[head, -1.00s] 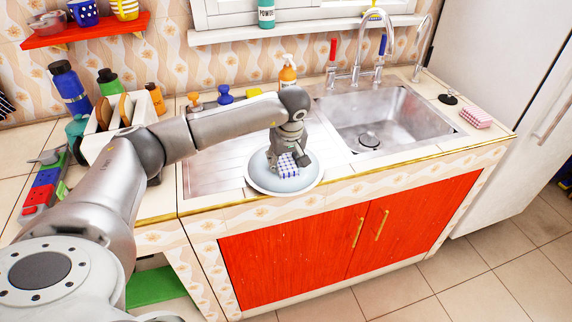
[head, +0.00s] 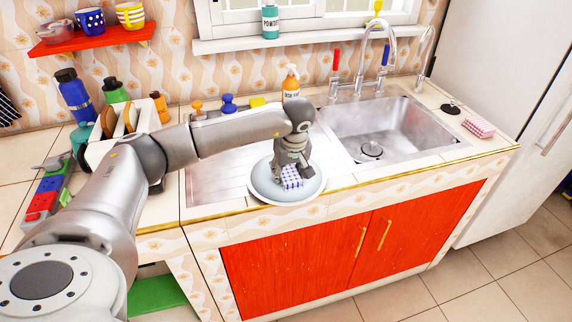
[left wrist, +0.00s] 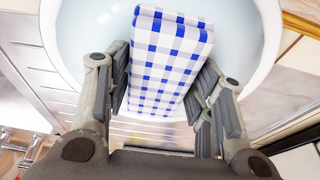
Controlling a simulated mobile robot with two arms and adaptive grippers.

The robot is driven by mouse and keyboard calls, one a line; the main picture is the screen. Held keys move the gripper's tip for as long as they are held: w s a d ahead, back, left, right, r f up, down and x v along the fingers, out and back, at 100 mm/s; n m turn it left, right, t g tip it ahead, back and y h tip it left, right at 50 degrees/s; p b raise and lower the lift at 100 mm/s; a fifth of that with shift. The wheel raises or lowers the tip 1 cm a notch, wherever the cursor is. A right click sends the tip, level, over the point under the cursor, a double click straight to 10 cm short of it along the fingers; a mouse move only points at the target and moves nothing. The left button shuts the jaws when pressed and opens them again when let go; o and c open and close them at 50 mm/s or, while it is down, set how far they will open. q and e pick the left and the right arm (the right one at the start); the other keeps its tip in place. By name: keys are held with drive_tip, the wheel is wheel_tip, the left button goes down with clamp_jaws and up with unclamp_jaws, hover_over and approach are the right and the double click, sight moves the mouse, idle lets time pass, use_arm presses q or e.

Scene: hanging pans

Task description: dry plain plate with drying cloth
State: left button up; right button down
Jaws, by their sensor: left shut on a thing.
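The plain plate (head: 262,184) is pale blue-grey with a white rim and lies on the drainboard at the left of the sink, near the counter's front edge. The drying cloth (head: 291,178) is a folded blue-and-white checked block over the plate. My left gripper (head: 289,168) points down over the plate and is shut on the cloth. In the left wrist view the cloth (left wrist: 170,60) sits between the fingers (left wrist: 163,95), with the plate (left wrist: 100,25) behind it. Whether the cloth presses on the plate is hard to tell. My right gripper is not in view.
The sink basin (head: 385,130) and tap (head: 362,50) are to the right. A soap bottle (head: 291,82) stands behind the plate. A toaster (head: 112,140) and bottles stand at the left.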

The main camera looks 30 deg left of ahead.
use_arm(q)
drive_tip(key=shift+s+d, duration=0.25)
drive_tip(key=shift+d, duration=0.05)
drive_tip(key=shift+w+a+f+b, duration=0.15)
drive_tip(key=shift+w+a+b, duration=0.35)
drive_tip(key=shift+w+a, duration=0.25)
drive_tip(key=shift+w+a+b, duration=0.45)
drive_tip(key=shift+w+a, duration=0.35)
drive_tip(key=shift+a, duration=0.25)
drive_tip(key=shift+a+r+p, duration=0.15)
drive_tip(key=shift+r+p, duration=0.4)
drive_tip(key=shift+r, duration=0.1)
drive_tip(key=shift+r+p, duration=1.55)
drive_tip(key=shift+r, duration=0.75)
drive_tip(key=shift+r, duration=0.1)
